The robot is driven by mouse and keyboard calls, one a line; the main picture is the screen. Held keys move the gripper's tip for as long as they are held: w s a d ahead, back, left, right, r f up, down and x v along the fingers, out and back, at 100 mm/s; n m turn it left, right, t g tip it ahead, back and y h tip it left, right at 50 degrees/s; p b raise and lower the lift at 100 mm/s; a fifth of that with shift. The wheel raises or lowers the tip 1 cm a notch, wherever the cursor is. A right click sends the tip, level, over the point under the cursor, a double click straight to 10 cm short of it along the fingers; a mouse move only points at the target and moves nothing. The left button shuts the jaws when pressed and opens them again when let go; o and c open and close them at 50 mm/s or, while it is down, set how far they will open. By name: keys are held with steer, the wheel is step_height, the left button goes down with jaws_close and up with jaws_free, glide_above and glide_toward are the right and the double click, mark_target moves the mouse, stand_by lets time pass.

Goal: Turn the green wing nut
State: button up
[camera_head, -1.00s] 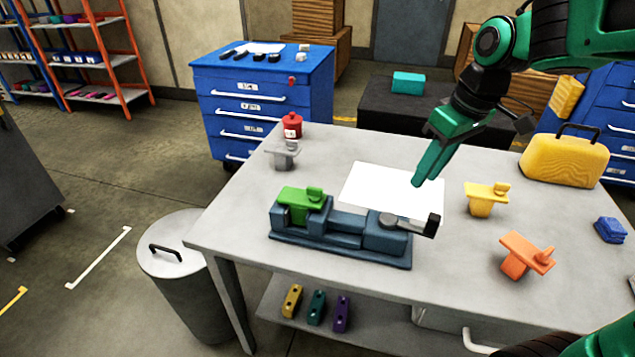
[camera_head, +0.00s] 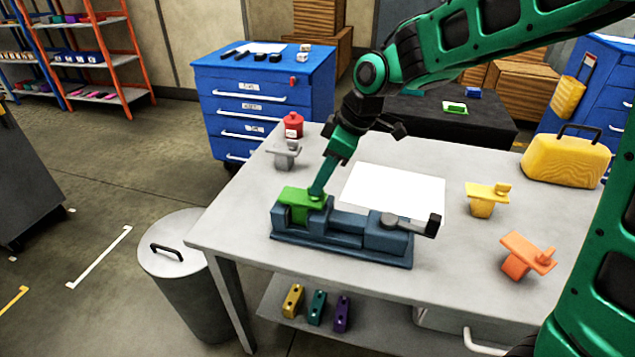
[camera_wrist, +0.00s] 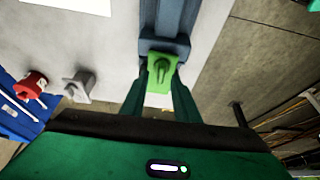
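The green wing nut (camera_wrist: 161,68) sits on a green block (camera_wrist: 158,85) in the wrist view. The block (camera_head: 295,204) is seated at the left end of the blue-grey jig (camera_head: 345,238) on the table. My gripper (camera_head: 317,193) points down at the block's right part and hides the nut in the head view. In the wrist view the two fingers of my gripper (camera_wrist: 160,72) are apart, one on each side of the nut. Whether either finger touches it cannot be told.
The table's front left is clear.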

steer(key=shift+x, duration=1)
jaws_close()
